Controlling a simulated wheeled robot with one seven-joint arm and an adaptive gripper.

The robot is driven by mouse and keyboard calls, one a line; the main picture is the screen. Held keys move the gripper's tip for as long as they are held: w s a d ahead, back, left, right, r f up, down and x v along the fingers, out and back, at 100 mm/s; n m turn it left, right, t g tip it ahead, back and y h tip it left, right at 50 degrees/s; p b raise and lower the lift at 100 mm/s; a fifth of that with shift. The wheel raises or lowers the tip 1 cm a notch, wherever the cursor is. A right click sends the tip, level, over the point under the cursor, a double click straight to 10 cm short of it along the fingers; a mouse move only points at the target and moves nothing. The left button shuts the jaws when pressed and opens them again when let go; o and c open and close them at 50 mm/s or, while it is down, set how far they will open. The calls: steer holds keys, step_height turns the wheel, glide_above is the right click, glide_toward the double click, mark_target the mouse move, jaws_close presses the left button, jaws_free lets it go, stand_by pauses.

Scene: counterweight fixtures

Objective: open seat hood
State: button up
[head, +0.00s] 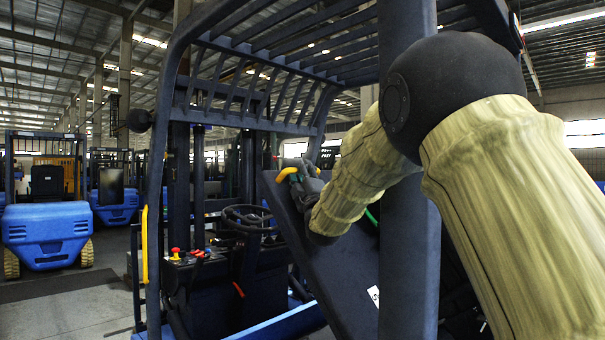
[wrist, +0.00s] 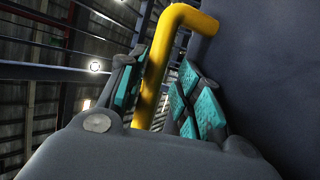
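The seat hood (head: 357,280) of the forklift is a dark panel that stands steeply tilted in the head view, with its upper edge toward the left. A yellow bent handle (head: 286,174) sticks out at its upper left corner. My gripper (head: 298,177) is at this handle, partly hidden by my forearm. The dark hood surface (wrist: 268,65) fills the right of that view. The forklift post hides part of the hood in the head view.
The steering wheel (head: 248,217) and levers (head: 176,252) are left of the hood. Another blue forklift (head: 46,235) stands farther left.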

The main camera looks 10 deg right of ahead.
steer(key=shift+s+d, duration=0.15)
steer(key=shift+s+f, duration=0.4)
steer(key=shift+f, duration=0.1)
steer(key=v, duration=1)
steer(key=shift+s+d, duration=0.15)
steer(key=shift+s, duration=0.3)
